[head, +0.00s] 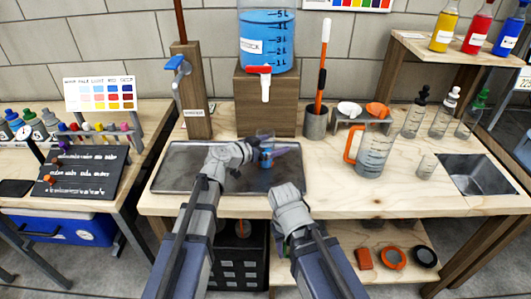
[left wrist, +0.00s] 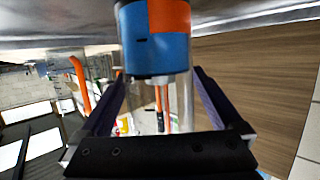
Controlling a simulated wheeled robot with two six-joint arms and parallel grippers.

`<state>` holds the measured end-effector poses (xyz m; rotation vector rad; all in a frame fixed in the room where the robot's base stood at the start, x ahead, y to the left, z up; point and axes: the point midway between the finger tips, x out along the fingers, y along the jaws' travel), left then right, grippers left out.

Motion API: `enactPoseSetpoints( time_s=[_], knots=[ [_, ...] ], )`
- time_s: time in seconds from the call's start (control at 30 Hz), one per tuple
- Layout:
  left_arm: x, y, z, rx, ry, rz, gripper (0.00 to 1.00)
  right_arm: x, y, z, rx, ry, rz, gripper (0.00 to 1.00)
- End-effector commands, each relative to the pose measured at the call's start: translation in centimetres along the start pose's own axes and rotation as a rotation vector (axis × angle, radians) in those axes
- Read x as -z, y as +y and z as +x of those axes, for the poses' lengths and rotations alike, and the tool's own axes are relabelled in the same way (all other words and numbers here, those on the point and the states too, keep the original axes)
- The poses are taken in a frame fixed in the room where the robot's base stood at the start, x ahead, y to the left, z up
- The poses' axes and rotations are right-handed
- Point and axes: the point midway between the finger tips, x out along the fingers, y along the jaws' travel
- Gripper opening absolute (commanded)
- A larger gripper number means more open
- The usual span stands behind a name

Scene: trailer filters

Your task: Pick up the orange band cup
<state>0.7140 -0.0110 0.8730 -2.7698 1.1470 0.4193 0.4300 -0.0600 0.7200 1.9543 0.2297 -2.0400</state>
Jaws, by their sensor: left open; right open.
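A small clear cup (head: 266,158) with a blue lower part stands on the grey metal tray, below the big blue dispenser. In the left wrist view the cup (left wrist: 152,42) shows blue with an orange patch, and its clear part lies between my fingers. My left gripper (head: 268,149) is open at the cup, with one purple finger on each side. I cannot tell whether the fingers touch it. In the head view the gripper partly hides the cup. My right gripper (head: 289,193) is open and empty in front of the bench's front edge, its fingers hard to make out.
The tray (head: 180,178) has bare room to the left. The dispenser (head: 266,42) has a red and white tap (head: 264,84) above the cup. A post (head: 190,100) stands behind the tray. An orange-handled jug (head: 374,152) and a grey pot (head: 315,123) stand to the right.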

Motion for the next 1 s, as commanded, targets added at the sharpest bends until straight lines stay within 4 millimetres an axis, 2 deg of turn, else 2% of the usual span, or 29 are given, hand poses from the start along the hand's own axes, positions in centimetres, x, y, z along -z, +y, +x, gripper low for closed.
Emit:
enactPoseSetpoints(
  time_s=[0.13, 0.97, 1.0],
  knots=[
    [0.04, 0.03, -0.09, 0.000, 0.000, 0.000, 1.00, 0.00, 0.00, -0.06, 0.000, 0.000, 0.000, 0.50],
    [0.03, 0.02, -0.12, 0.000, 0.000, 0.000, 0.08, 0.00, 0.00, -0.06, 0.000, 0.000, 0.000, 0.50],
    [0.03, 0.02, -0.12, 0.000, 0.000, 0.000, 0.02, 0.00, 0.00, -0.06, 0.000, 0.000, 0.000, 0.50]
  ],
)
